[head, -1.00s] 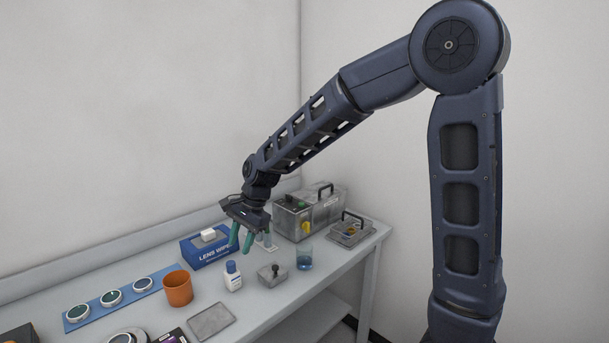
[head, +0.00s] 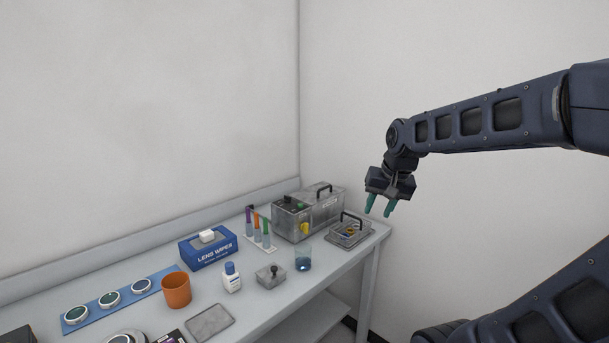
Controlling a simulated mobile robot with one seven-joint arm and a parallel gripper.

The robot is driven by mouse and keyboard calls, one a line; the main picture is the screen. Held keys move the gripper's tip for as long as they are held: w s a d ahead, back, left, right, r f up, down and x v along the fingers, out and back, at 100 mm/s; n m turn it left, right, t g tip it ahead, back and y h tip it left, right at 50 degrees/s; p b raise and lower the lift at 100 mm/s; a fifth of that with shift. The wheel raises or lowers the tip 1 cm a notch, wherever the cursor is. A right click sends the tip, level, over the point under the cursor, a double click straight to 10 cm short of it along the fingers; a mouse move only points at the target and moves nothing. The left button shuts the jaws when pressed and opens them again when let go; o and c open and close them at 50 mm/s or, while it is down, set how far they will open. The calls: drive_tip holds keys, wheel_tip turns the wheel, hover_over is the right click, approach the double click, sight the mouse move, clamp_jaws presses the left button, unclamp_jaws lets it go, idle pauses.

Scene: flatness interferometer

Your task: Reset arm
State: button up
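My gripper (head: 380,206) hangs at the end of my arm, to the right of the bench (head: 257,313) and near its right end in the picture. Its two green fingers point down and stand apart, with nothing visible between them. It is open and touches nothing that I can see. My arm comes in from the right edge of the picture, bent, with the forearm above and another link low at the right.
The bench holds a grey box (head: 307,212), a small tray (head: 350,233), a tube rack (head: 260,243), a lens wipes box (head: 207,249), a white bottle (head: 231,278), a beaker (head: 303,259), an orange cup (head: 177,290) and a blue lens strip (head: 126,287).

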drive_tip(key=s+d+n+t+h, duration=0.1)
drive_tip(key=s+d, duration=0.5)
drive_tip(key=d, duration=0.2)
drive_tip(key=shift+s+d+h, duration=0.25)
drive_tip(key=shift+d+h, duration=0.15)
idle(0.3)
